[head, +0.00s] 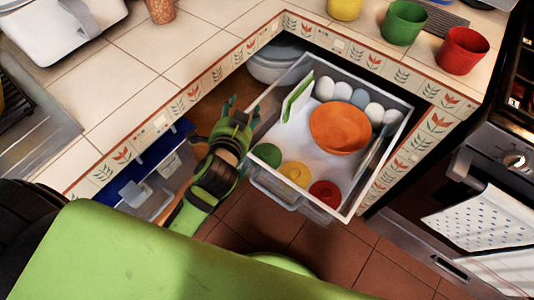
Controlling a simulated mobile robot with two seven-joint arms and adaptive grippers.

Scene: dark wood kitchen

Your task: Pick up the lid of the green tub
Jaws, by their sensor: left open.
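A green tub (403,22) stands on the counter at the top right, between a yellow tub (345,8) and a red tub (462,50). A flat round green lid (266,155) lies in the near left corner of the open white drawer (349,212). A yellow lid (294,174) and a red lid (325,194) lie beside it along the front. My left gripper (242,107) is open and empty, just left of the drawer's left wall and apart from the green lid. My right gripper is out of view.
The drawer also holds an orange bowl (340,127), several pale egg-shaped items along the back and an upright green-and-white board (297,98). A blue-edged drawer (136,180) is left of my left arm. An oven (490,165) stands at right.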

